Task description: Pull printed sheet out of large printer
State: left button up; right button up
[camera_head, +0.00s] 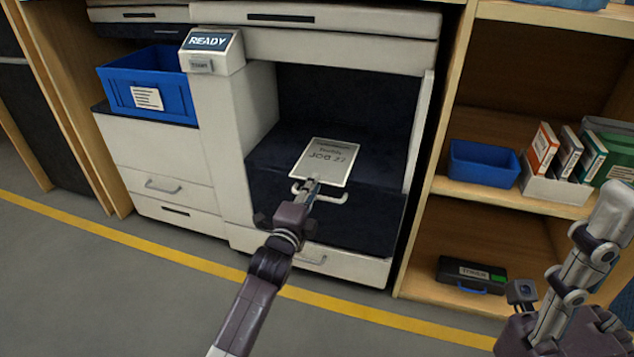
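The large printer (233,130) stands in the middle, pale grey with a dark open bay. A printed sheet (328,160) marked "JOB 27" lies in the bay on a dark tray (280,205) that reaches toward me. My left gripper (312,183) is at the near edge of the sheet, beside a white handle (335,197) on the tray. Its fingertips look close together, but I cannot tell whether the sheet's edge is between them. My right arm is at the lower right, in front of the shelf. I cannot make out its fingertips clearly.
A blue bin (150,90) with a label stands left of the bay, next to a "READY" display (208,42). The wooden shelf (470,200) at right holds a blue box (483,162), several cartons and a black case (471,273). A yellow line crosses the clear floor.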

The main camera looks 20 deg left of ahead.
pick_arm(q)
jog(key=shift+w, duration=0.5)
grip_shut()
